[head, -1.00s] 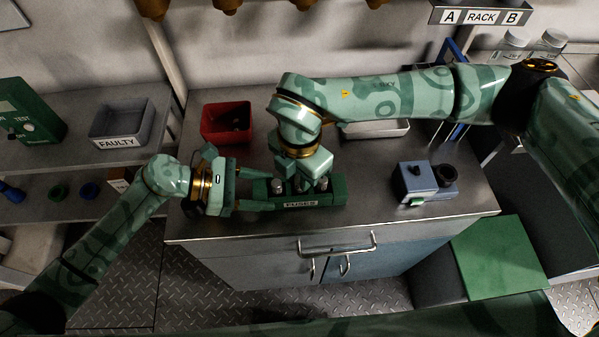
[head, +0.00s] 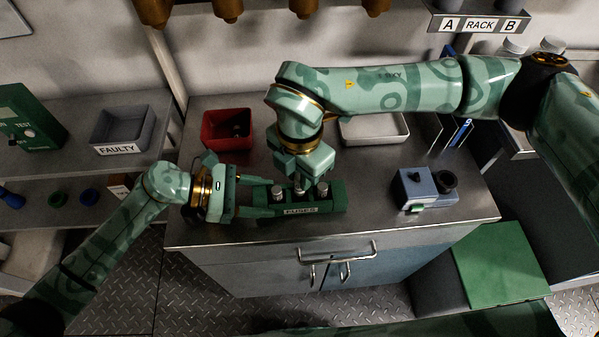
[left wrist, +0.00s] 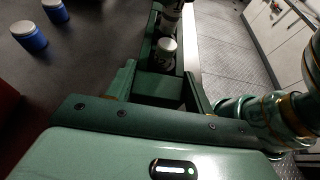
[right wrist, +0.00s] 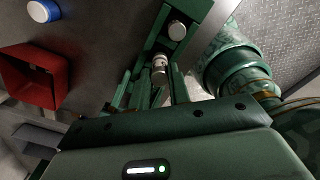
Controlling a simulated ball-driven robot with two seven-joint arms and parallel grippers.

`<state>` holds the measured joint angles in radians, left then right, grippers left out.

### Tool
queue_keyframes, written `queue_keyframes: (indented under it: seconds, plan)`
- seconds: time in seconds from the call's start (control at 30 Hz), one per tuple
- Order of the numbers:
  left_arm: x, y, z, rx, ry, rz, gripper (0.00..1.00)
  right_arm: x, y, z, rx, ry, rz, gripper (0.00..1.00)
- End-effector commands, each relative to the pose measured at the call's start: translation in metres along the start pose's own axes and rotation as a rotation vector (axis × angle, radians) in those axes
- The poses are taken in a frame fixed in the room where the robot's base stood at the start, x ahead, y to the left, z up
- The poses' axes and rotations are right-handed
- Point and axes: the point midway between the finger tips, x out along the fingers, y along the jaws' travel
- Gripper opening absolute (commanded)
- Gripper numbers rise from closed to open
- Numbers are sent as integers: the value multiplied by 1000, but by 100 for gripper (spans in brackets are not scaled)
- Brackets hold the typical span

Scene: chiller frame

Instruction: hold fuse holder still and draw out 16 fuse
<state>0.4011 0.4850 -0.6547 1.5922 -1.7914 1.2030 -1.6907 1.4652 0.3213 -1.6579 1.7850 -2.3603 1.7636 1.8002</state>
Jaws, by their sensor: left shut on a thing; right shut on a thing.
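The green fuse holder (head: 335,203), labelled FUSES, lies on the metal worktop. Several metal-capped fuses show, one at its left (head: 277,194) and one at its right (head: 322,191). My left gripper (head: 262,198) is shut on the holder's left end, which shows between its fingers in the left wrist view (left wrist: 160,88). My right gripper (head: 299,180) points down over the holder's middle. It is shut on a fuse, seen between its fingers in the right wrist view (right wrist: 160,66). Another fuse (right wrist: 177,30) stands beyond it. The number 16 cannot be read.
A red bin (head: 227,129) stands at the worktop's back left and a pale tray (head: 375,129) behind my right arm. A blue-grey device (head: 425,188) stands right. A grey FAULTY bin (head: 122,130) sits on the left shelf. Blue-and-white cylinders (left wrist: 28,36) show in the left wrist view.

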Motion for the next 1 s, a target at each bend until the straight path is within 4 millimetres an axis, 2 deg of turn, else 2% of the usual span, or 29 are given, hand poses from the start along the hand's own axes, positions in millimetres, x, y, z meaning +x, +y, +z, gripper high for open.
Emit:
queue_keyframes:
  seconds: [0.33, 1.0]
  plan:
    - [0, 0, 0, 0, -1, 0, 26, -4, 0, 0, 0, 0, 1, 0]
    - [0, 0, 0, 0, -1, 0, 26, -40, 0, 0, 0, 0, 0, 0]
